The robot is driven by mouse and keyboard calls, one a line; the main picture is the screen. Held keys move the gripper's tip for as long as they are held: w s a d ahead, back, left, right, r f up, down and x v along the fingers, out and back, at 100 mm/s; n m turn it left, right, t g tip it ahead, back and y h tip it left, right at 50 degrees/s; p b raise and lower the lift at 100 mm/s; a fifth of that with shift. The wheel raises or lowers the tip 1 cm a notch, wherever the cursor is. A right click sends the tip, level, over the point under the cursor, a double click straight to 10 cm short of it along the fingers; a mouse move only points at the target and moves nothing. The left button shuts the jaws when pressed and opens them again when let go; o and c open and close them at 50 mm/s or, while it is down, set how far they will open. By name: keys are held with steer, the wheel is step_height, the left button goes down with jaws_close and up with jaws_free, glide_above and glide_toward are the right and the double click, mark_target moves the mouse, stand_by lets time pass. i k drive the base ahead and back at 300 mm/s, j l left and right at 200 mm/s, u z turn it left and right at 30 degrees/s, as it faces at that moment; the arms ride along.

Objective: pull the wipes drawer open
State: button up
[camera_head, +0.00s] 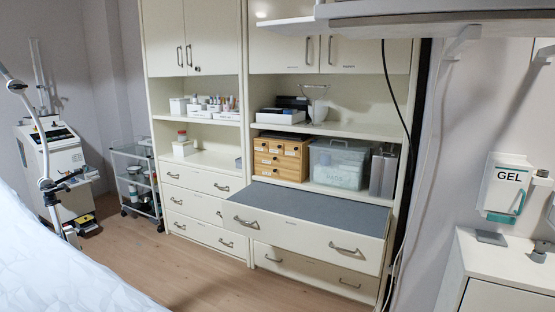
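My gripper is not in view. A cream cabinet (246,125) stands against the back wall, with drawers in its lower part. Its right unit has a wide drawer front (300,236) with two metal handles, standing out past the front below it. A flat grey surface (305,205) lies behind its top edge; I cannot tell whether this is a worktop or the drawer's inside. Below it is a recessed drawer (315,272) with two handles. The left unit has several drawers (200,203) that look shut. The small labels are too small to read, so I cannot tell which drawer is the wipes one.
A wooden box of small drawers (282,157) and a clear bin (338,164) sit on the right unit's shelf. A white padded surface (55,265) fills the lower left. A white machine (55,160) and trolley (137,183) stand left. Wooden floor (180,270) lies clear before the cabinet.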

mark_target(261, 158)
steer(key=i+j+z, duration=0.35)
steer(key=i+j, duration=0.5)
steer(key=i, duration=0.2)
steer(key=i+j+z, duration=0.4)
steer(key=i+j, duration=0.6)
steer(key=j, duration=0.15)
